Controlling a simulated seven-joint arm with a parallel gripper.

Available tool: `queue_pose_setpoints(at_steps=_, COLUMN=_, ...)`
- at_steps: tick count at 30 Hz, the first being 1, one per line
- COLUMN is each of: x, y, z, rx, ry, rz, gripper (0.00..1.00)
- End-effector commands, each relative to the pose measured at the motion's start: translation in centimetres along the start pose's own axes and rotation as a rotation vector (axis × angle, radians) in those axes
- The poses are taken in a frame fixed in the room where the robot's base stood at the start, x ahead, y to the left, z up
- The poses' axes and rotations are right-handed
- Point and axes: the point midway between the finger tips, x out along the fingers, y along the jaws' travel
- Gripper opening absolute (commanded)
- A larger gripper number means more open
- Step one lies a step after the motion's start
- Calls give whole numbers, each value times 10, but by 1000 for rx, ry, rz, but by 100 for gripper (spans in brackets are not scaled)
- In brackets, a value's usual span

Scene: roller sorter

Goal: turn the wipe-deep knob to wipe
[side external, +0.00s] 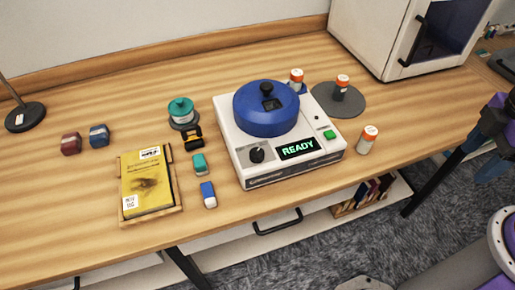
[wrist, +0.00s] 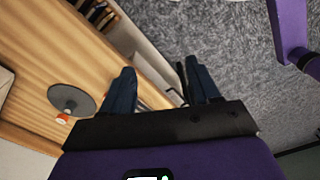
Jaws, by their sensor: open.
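The white machine (side external: 240,150) stands on the wooden bench in the side view, with a round blue lid (side external: 265,112) on top. A black knob (side external: 257,154) sits on a grey panel at its front left; its markings are too small to read. A display (side external: 298,149) beside it shows READY in green, and a green button (side external: 330,134) is to its right. My gripper (side external: 488,160) is at the right edge of the side view, far from the knob. In the wrist view my gripper (wrist: 163,88) is open and empty, over the bench edge and carpet. The knob is out of the wrist view.
Orange-capped bottles stand behind the machine, on a grey disc (side external: 350,104), and near the right bench edge (side external: 367,140). A yellow book (side external: 147,184) on a wooden tray and small blocks lie left. A white cabinet (side external: 385,40) stands back right.

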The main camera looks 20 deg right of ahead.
Motion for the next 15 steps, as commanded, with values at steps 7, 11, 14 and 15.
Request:
queue_pose_setpoints(at_steps=7, x=-22, y=12, z=-75, rx=166, ry=-3, rz=1, gripper=61)
queue_pose_setpoints(at_steps=11, x=-37, y=21, z=-136, rx=315, ry=-9, rz=3, gripper=61)
queue_pose_setpoints(at_steps=14, x=-46, y=27, z=-182, rx=428, ry=-13, rz=4, gripper=61)
queue_pose_setpoints(at_steps=15, x=-48, y=29, z=-200, rx=474, ry=-14, rz=5, gripper=61)
